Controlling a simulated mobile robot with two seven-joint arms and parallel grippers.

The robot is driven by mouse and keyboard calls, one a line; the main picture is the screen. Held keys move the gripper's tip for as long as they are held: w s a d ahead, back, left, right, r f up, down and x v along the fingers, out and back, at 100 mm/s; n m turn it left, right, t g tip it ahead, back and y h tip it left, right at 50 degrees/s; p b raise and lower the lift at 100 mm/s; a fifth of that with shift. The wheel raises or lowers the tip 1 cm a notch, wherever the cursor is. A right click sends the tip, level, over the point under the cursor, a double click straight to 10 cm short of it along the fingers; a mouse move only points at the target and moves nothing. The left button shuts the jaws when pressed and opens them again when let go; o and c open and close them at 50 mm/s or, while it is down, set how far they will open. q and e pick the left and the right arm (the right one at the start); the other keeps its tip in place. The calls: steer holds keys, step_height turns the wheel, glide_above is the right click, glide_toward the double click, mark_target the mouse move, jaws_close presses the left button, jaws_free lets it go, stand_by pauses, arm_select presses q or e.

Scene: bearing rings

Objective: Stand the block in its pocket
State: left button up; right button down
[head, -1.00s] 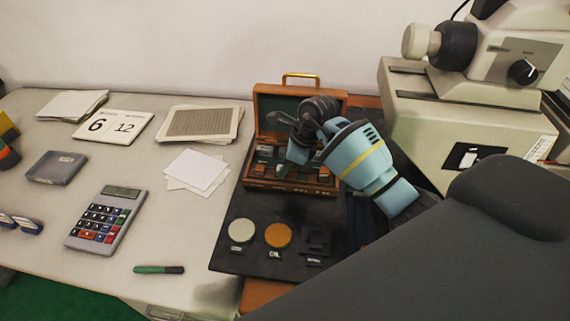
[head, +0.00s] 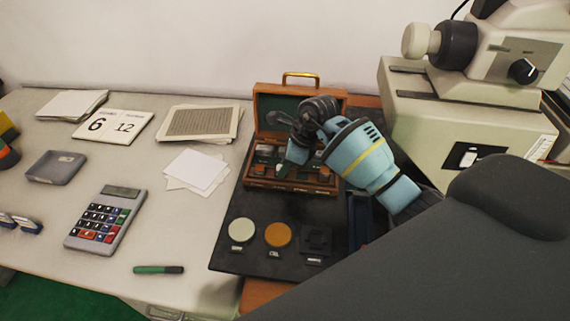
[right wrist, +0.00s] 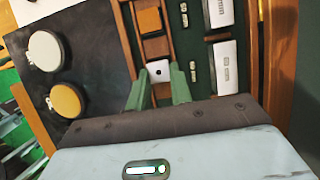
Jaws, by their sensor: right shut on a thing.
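The wooden case (head: 262,185) stands open at the back of the dark mat, its green-lined lid raised. My right gripper (head: 287,168) reaches down into the case from the right. In the right wrist view its green fingers (right wrist: 158,88) are shut on a small silvery block (right wrist: 158,70) with a dark mark on its top. The block is in or just over a narrow wooden slot; I cannot tell whether it touches the bottom. An orange-brown block (right wrist: 151,20) sits further along the same row. My left gripper is not in view.
Larger silvery blocks (right wrist: 225,65) lie beside the row. A pale disc (head: 241,230), an orange disc (head: 278,235) and a black square piece (head: 316,240) lie on the mat in front of the case. A large beige instrument (head: 470,130) stands close on the right.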

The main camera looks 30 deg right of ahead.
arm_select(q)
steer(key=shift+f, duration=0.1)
arm_select(e)
steer(key=shift+f, duration=0.1)
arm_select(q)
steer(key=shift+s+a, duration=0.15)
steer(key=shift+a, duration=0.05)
arm_select(e)
steer(key=c, duration=1.2)
jaws_free()
steer(key=shift+o, duration=0.2)
